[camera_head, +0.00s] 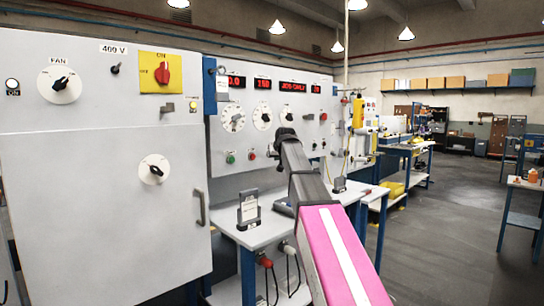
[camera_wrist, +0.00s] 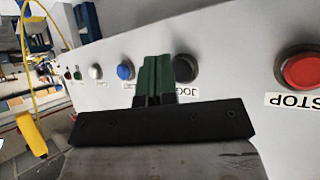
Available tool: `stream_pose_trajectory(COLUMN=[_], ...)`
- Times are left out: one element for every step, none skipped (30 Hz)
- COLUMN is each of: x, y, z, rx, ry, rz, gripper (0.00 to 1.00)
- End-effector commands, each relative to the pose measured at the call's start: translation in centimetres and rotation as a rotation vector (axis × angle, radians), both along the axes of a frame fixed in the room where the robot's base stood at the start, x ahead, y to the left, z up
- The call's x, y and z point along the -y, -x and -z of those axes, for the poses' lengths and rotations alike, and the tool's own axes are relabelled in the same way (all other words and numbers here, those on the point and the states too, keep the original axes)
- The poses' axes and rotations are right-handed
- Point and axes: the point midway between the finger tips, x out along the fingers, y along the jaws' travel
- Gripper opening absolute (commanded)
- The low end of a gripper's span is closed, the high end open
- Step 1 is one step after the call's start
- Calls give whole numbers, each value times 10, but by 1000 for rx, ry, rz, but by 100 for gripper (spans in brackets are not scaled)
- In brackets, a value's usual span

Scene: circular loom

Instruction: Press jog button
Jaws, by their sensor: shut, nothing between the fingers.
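The jog button is a dark round button (camera_wrist: 185,67) on the pale panel in the wrist view, with a partly hidden upside-down JOG label (camera_wrist: 186,91) by it. My gripper (camera_wrist: 155,62) is shut, its green fingers together and empty. The fingertips show just left of the jog button and overlap its left edge in the picture; I cannot tell whether they touch it. In the head view my gripper (camera_head: 284,133) is in front of the control panel (camera_head: 260,105), and the jog button is hidden or not distinguishable there.
In the wrist view a red STOP button (camera_wrist: 302,69) is on the right; blue (camera_wrist: 125,71) and white (camera_wrist: 95,72) buttons are on the left. A yellow object (camera_wrist: 32,134) hangs further left. Below the panel, a table (camera_head: 270,232) carries a small sign holder (camera_head: 249,209).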

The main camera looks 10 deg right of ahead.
Motion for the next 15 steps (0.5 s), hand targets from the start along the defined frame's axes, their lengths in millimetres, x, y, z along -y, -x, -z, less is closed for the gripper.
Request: stream_pose_trajectory(x=[0,0,1,1,2,3,4,6,8,9,11,13,15,16,18], y=[0,0,1,2,3,5,6,8,11,13,15,18,20,22,25], z=[0,0,0,0,0,0,0,0,0,0,0,0,0,0,0], rx=[0,0,0,0,0,0,0,0,0,0,0,1,1,1,1], ry=[0,0,0,0,1,1,0,0,0,0,0,0,0,0,0], rz=[0,0,0,0,1,1,1,1,1,1,2,2,2,2,2], gripper=[0,0,0,0,0,0,0,0,0,0,0,0,0,0,0])
